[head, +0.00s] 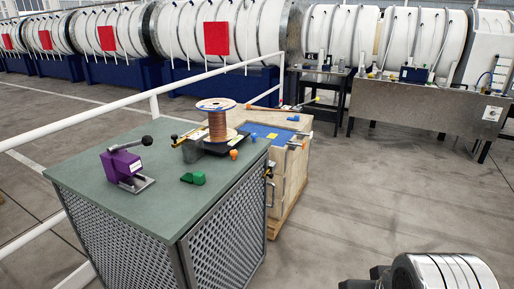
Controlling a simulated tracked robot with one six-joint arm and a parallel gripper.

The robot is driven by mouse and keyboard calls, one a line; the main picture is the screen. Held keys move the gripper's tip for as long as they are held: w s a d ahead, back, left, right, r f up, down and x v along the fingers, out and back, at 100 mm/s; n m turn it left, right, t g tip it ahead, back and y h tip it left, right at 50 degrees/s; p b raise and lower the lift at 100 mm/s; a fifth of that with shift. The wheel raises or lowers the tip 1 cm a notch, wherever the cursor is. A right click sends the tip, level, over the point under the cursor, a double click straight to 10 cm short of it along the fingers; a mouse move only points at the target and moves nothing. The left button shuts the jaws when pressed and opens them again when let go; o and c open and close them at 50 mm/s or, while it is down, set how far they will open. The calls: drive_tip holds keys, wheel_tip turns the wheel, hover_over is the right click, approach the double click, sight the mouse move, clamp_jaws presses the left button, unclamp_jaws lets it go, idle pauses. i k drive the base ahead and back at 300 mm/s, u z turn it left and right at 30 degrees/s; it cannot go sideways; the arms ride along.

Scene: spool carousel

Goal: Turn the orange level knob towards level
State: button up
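A small orange knob (233,154) stands at the right edge of the green-topped cabinet, beside the black base (222,145) under the copper wire spool (217,122). Its pointer direction and any level marking are too small to read. My gripper is not in view, and nothing is seen touching the knob.
The cabinet top (135,208) also bears a purple lever device (122,165) and a green block (196,178). A wooden crate (290,180) adjoins behind. A white railing (75,122) runs past the left. The floor (390,205) right of the cabinet is clear.

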sight(233, 153)
drive_tip(key=z, duration=0.8)
drive_tip(key=i, duration=2.65)
drive_tip(key=u, duration=0.95)
